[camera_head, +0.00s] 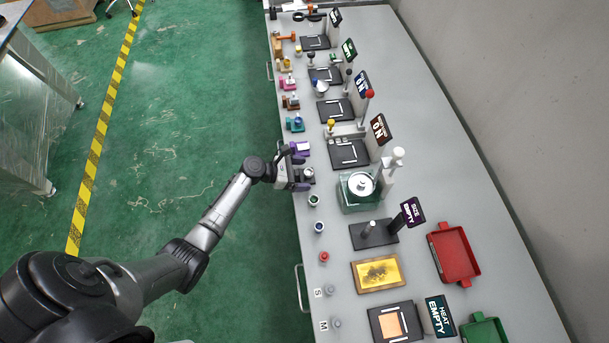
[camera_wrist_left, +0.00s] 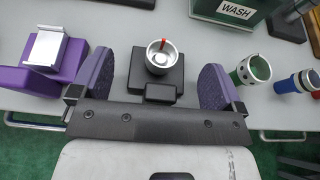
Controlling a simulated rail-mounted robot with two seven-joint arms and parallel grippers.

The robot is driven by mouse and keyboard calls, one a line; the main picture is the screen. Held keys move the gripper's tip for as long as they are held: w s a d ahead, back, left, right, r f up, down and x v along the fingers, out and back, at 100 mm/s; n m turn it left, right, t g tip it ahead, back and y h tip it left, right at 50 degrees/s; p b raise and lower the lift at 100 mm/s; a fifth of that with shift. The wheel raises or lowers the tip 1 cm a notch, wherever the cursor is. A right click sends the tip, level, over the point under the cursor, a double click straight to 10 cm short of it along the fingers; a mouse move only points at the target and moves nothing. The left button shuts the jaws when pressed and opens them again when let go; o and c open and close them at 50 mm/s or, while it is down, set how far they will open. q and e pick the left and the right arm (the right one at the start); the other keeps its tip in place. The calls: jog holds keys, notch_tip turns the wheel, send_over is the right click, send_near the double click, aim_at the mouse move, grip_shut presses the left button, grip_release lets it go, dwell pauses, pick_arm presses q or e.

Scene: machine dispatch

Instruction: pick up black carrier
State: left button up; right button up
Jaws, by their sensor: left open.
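The black carrier (camera_wrist_left: 160,78) stands on the bench in the left wrist view, a black block with a silver cup and a red mark on top. My left gripper (camera_wrist_left: 158,90) is open, with its purple fingers on either side of the carrier, apart from it. In the head view the left gripper (camera_head: 298,172) is at the bench's left edge, and the black carrier (camera_head: 309,174) is partly hidden by it. My right gripper is not in view.
A purple carrier (camera_wrist_left: 45,52) stands left of the gripper. Green (camera_wrist_left: 250,70) and blue (camera_wrist_left: 297,82) ringed parts lie to the right. The WASH machine (camera_head: 360,190) stands behind. More carriers line the bench edge farther away.

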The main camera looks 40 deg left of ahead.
pick_arm(q)
jog(key=shift+w+d+f, duration=0.25)
jog(key=shift+w+d, duration=0.05)
jog(key=shift+w, duration=0.05)
jog(key=c, duration=1)
jog(key=shift+c, duration=0.2)
